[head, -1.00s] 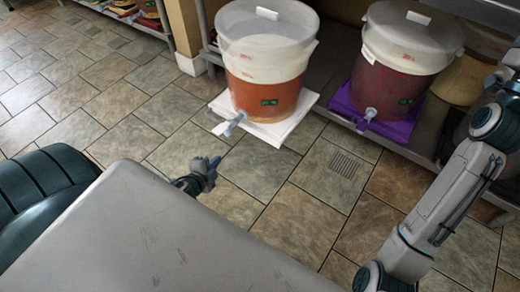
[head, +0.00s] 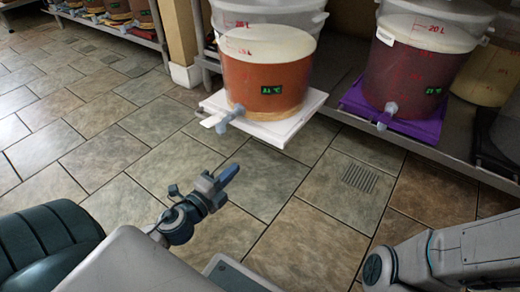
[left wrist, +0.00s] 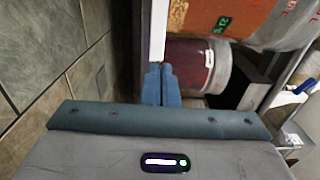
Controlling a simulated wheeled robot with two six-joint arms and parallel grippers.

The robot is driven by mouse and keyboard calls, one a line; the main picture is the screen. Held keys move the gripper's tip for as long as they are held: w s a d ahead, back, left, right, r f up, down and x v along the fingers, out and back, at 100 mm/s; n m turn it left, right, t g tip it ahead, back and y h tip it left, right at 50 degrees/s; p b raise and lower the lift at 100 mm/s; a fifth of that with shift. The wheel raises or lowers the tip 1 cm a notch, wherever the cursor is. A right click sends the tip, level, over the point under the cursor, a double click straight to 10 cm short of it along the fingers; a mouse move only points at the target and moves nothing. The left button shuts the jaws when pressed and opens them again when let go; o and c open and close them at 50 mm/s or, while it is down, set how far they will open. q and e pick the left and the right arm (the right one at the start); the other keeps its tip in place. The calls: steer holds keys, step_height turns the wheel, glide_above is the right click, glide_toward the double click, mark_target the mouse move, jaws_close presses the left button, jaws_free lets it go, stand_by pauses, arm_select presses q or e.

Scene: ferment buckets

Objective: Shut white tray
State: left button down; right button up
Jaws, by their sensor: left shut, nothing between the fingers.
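The white tray (head: 292,131) sticks out past the front edge of the shelf, with a bucket of orange liquid (head: 262,78) standing on it. The bucket's spigot (head: 226,118) hangs over the tray's front. My left gripper (head: 230,174) is shut and empty, in front of and below the tray, apart from it in the head view. In the left wrist view the shut fingers (left wrist: 161,68) point towards the white tray's edge (left wrist: 158,32); I cannot tell the gap there. My right gripper is out of view; only part of my right arm shows at the lower right.
A purple tray (head: 420,132) with a bucket of dark red liquid (head: 418,65) stands to the right of the white one. The metal shelf edge (head: 470,172) runs beside them. Tiled floor (head: 110,125) lies open in front. Another shelf (head: 110,28) stands far left.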

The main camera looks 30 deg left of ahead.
arm_select(q)
steer(key=p, duration=0.4)
glide_toward(266, 138)
steer(key=w+p, duration=0.2)
steer(key=p, duration=0.1)
steer(key=w+r+p, duration=0.1)
steer(key=w+p, duration=0.1)
steer(key=p, duration=0.2)
steer(key=shift+w+d, duration=0.1)
steer(key=shift+d, duration=0.1)
steer(key=shift+w+f+p, duration=0.1)
steer(key=shift+w+p, duration=0.25)
steer(key=shift+w+d+f+p, duration=0.1)
steer(key=shift+w+f+p, duration=0.05)
steer(key=shift+w, duration=0.35)
steer(key=shift+w+d+f+p, duration=0.1)
steer(key=shift+w+p, duration=0.05)
steer(key=shift+w, duration=0.35)
